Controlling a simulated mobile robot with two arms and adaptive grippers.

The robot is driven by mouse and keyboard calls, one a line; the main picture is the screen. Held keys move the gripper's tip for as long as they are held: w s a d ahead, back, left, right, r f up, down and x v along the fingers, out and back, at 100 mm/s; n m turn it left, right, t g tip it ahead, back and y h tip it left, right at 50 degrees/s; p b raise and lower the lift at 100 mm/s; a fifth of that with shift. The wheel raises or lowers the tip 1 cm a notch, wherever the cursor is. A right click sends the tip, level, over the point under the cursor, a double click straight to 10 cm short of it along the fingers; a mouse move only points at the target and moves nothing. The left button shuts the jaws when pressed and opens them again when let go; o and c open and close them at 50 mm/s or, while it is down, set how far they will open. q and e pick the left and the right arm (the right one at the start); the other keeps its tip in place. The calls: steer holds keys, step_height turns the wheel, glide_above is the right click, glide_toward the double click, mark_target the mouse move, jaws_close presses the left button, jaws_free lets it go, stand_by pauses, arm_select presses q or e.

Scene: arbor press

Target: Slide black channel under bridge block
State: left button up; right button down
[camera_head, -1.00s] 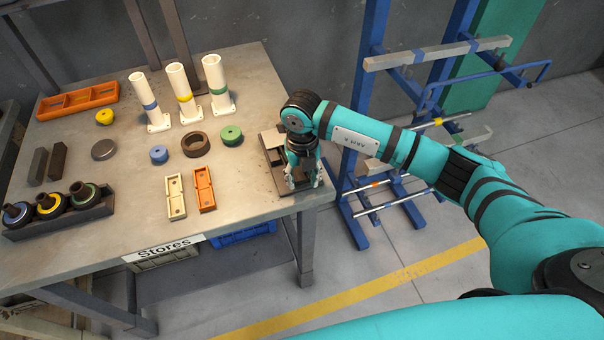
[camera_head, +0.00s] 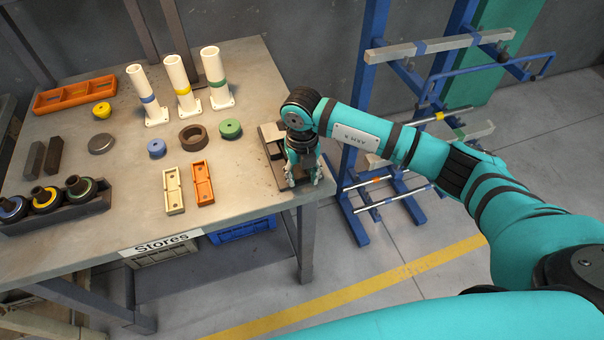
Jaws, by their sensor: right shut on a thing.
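My right gripper (camera_head: 303,182) points down at the right edge of the table, over a dark holder (camera_head: 275,176) with pale grey blocks (camera_head: 270,133) at its back. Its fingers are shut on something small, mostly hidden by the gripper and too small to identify. I cannot tell for sure which part there is the black channel and which the bridge block. Two dark bars (camera_head: 54,155) lie at the left of the table, apart from the gripper. My left gripper is not in view.
White flanged tubes (camera_head: 178,90), an orange tray (camera_head: 75,98), several rings and knobs, and cream and orange slotted blocks (camera_head: 203,184) stand on the table (camera_head: 110,220). A blue rack (camera_head: 366,120) stands right of it. The table's front middle is clear.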

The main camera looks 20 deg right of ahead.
steer(key=shift+w+a+b, duration=0.15)
steer(key=shift+w+b, duration=2.8)
steer(key=shift+w, duration=0.55)
steer(key=c, duration=0.7)
jaws_free()
